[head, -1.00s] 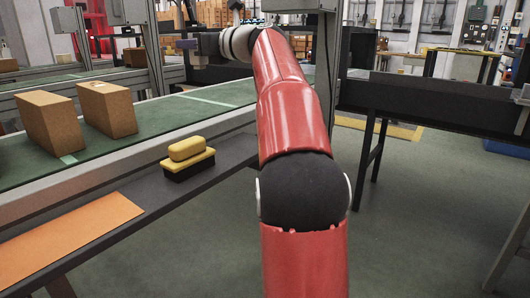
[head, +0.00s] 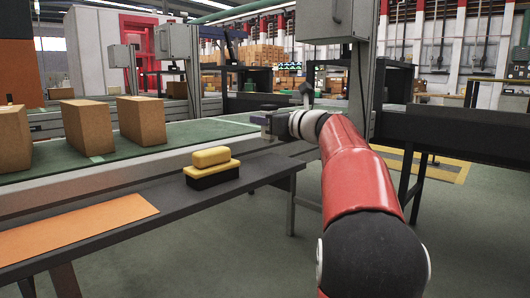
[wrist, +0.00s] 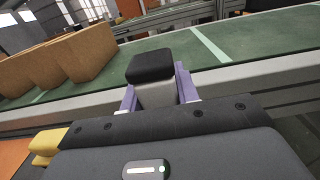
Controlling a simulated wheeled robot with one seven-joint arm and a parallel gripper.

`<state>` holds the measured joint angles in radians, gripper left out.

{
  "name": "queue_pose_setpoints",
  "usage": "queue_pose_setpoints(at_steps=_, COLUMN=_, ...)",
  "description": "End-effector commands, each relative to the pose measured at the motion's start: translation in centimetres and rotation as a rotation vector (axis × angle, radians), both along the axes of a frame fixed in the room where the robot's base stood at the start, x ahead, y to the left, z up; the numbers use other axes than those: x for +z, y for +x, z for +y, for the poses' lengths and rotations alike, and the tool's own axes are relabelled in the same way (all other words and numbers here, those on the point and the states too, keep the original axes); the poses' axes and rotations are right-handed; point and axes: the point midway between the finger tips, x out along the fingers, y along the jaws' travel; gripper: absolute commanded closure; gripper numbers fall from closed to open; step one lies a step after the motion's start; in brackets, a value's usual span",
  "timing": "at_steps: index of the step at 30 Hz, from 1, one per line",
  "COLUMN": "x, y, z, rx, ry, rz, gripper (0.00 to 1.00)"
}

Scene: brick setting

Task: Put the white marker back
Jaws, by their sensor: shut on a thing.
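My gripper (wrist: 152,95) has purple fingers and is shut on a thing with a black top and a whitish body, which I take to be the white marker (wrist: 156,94). It is held upright in the wrist view, its lower end hidden behind the gripper's body. In the head view my gripper (head: 266,122) is small and far out, over the near edge of the conveyor; the held thing cannot be made out there.
A green conveyor (head: 190,135) carries several brown boxes (head: 140,120) at left. On the dark shelf (head: 255,172) in front lie a yellow block on a yellow-and-black base (head: 212,170) and an orange sheet (head: 75,228). A grey post (head: 359,90) stands beyond my arm.

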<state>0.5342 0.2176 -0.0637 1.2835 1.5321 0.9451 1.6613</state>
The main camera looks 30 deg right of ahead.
Motion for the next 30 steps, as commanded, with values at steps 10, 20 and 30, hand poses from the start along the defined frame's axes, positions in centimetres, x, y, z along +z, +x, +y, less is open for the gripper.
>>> queue_pose_setpoints(at_steps=10, x=-3.5, y=0.0, z=0.0, rx=0.000, ry=0.000, rz=0.000, gripper=0.84)
queue_pose_setpoints(at_steps=20, x=-5.4, y=-0.1, z=0.0, rx=0.000, ry=-0.002, rz=-0.003, gripper=0.84)
queue_pose_setpoints(at_steps=30, x=-5.8, y=0.0, z=0.0, rx=0.000, ry=-0.002, rz=-0.002, gripper=0.54)
